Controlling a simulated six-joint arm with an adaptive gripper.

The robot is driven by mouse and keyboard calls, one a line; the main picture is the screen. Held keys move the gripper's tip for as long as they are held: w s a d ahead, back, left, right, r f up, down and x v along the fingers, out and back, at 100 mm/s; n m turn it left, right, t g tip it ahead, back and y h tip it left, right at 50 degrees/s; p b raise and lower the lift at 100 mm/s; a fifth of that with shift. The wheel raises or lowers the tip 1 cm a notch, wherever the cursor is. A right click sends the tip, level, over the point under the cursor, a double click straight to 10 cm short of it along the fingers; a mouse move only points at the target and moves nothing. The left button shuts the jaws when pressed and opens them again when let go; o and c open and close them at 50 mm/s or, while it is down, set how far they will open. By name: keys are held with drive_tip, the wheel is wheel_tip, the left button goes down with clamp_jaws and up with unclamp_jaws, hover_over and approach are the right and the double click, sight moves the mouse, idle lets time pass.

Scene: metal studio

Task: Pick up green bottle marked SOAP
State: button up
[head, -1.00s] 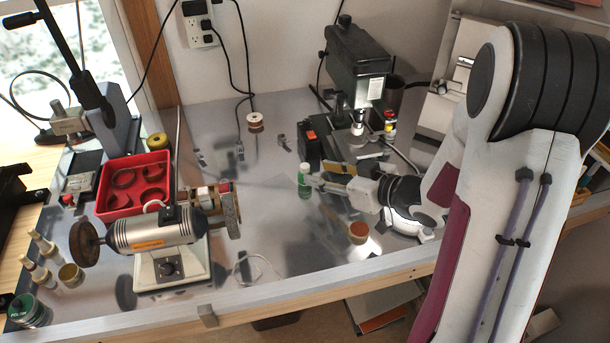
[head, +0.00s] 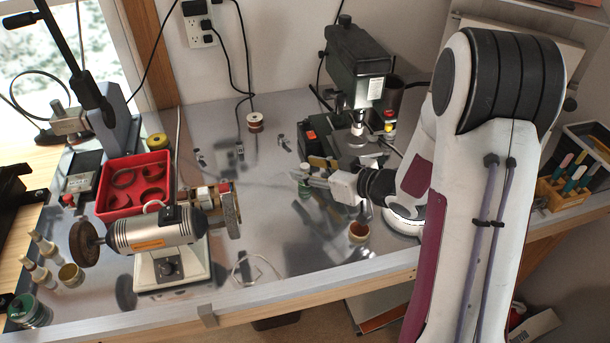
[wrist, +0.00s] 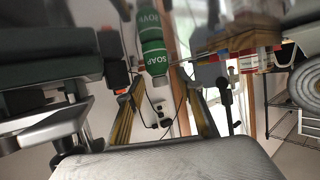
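The green SOAP bottle (head: 305,190) stands on the metal bench. In the head view my gripper's near finger overlaps its upper part and hides its cap. In the wrist view, which is upside down, the bottle (wrist: 154,55) shows the word SOAP and a pale cap, in line with the gap between my fingers. My gripper (head: 314,169) is open, with its two fingers apart in the wrist view (wrist: 165,90). I see no finger closed on the bottle, and I cannot tell how far it is between the fingertips.
A drill press (head: 357,70) stands behind my gripper, with small containers (head: 389,122) beside it. A bench grinder (head: 155,232) and a red tray (head: 128,205) stand to the left. Bare bench lies left of the bottle.

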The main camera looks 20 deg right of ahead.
clamp_jaws()
drive_tip(key=shift+f, duration=0.1)
idle(0.4)
drive_tip(key=shift+r, duration=0.2)
wheel_tip(320, 180, up, 10)
idle(0.8)
drive_tip(key=shift+f, duration=0.1)
